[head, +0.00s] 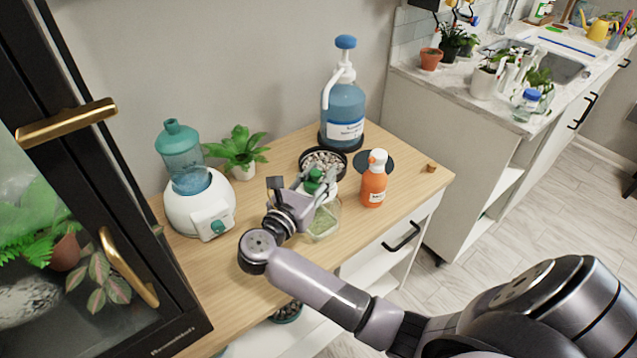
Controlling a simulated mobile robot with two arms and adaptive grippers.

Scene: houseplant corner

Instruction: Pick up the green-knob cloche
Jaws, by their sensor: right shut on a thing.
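The green-knob cloche (325,221) is a clear glass piece near the front edge of the wooden cabinet top. Its green knob shows between the fingers of my right gripper (316,179), which is shut on it. Something green shows through the glass. The gripper and wrist hide part of the cloche's upper left side. I cannot tell whether its base touches the wood. My left gripper is not in view.
An orange bottle (373,186) stands close to the right of the cloche. A pebble-filled dish (342,174) and a blue pump bottle (344,115) are behind. A white device with a teal tank (181,160) and a potted plant (240,147) stand left. A dark glass-door cabinet (105,140) borders the left.

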